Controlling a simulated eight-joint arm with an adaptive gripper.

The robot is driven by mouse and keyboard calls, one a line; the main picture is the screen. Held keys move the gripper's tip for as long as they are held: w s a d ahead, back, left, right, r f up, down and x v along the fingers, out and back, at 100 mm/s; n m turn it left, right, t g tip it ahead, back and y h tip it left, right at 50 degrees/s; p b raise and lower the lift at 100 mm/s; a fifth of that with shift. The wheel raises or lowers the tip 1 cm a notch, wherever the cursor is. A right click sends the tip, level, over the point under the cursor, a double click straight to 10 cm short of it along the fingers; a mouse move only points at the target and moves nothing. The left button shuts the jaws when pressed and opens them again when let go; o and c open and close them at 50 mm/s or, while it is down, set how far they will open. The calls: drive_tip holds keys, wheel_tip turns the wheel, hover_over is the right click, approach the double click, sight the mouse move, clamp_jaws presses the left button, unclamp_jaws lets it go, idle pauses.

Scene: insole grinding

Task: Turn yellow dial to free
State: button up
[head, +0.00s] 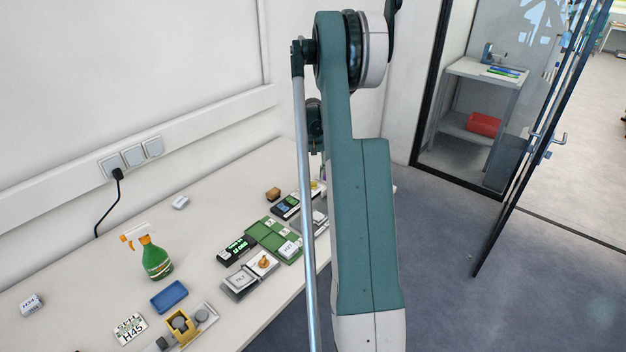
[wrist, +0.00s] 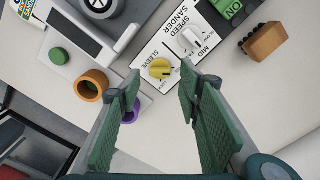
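The yellow dial (wrist: 161,69) sits on a white panel (wrist: 148,52) beside the word SLEEVE in the wrist view. Its small position labels are too small to read with certainty, so I cannot tell its setting. My gripper (wrist: 160,87) is open, with its green padded fingers spread to either side just below the dial in the picture. Nothing is between the fingers, and they do not visibly touch the dial. In the head view my arm hides the gripper and most of that area.
A white dial (wrist: 190,38) marked SANDER SPEED is close beside the yellow one. A green ON button (wrist: 229,8), a brown block (wrist: 265,41), an orange ring (wrist: 91,85) and a purple ring (wrist: 131,113) are nearby. A spray bottle (head: 156,260) stands further along the table.

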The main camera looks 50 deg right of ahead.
wheel_tip(320, 180, up, 9)
idle(0.4)
idle(0.4)
drive_tip(key=s+a+r+n+t, duration=0.1)
drive_tip(key=a+r, duration=0.5)
drive_tip(key=a, duration=0.6)
drive_tip(key=s+a+r+n+t+h, duration=0.15)
drive_tip(key=a+r, duration=0.45)
drive_tip(key=a, duration=0.6)
drive_tip(key=a+r+n+t, duration=0.15)
drive_tip(key=a+r, duration=0.35)
drive_tip(key=a, duration=0.7)
drive_tip(key=s+a+f+n+t, duration=0.1)
drive_tip(key=s+a+n, duration=0.2)
drive_tip(key=s+a, duration=0.7)
drive_tip(key=s+a+f+n+t+y, duration=0.1)
drive_tip(key=s+a+f+n+t, duration=0.1)
drive_tip(key=s+a, duration=0.9)
drive_tip(key=shift+s+a+n, duration=0.3)
drive_tip(key=shift+a+n, duration=0.1)
drive_tip(key=shift+a, duration=2.9)
